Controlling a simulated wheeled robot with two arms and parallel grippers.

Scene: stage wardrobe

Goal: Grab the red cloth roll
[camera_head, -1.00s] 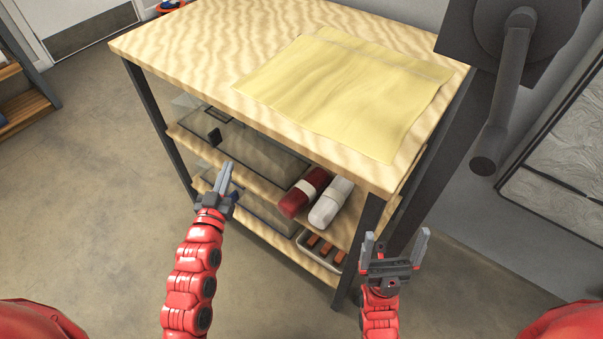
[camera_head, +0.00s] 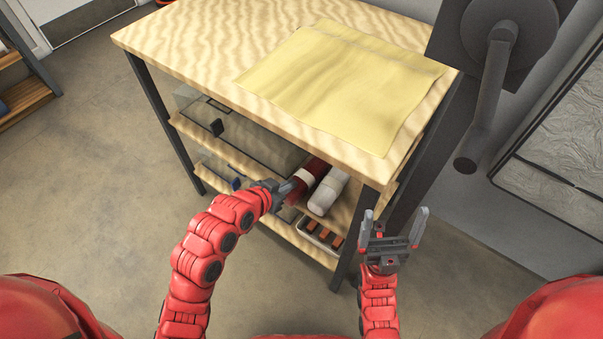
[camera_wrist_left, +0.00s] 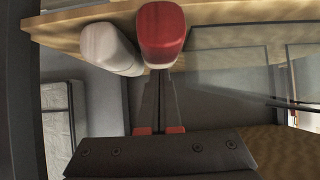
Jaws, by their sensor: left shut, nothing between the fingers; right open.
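The red cloth roll (camera_head: 314,169) with a pale band lies on the middle shelf, left of a white roll (camera_head: 328,191). My left gripper (camera_head: 287,187) is shut and empty, with its tips at the near end of the red roll. In the left wrist view, the shut fingers (camera_wrist_left: 158,92) point at the lower edge of the red roll (camera_wrist_left: 161,30), with the white roll (camera_wrist_left: 108,47) beside it. I cannot tell if the tips touch it.
The wooden table top (camera_head: 200,45) with a yellow cloth (camera_head: 345,85) overhangs the shelf. A clear case (camera_head: 240,135) lies left of the rolls. A tray with orange-brown items (camera_head: 318,236) sits on the lower shelf. The floor at left is clear.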

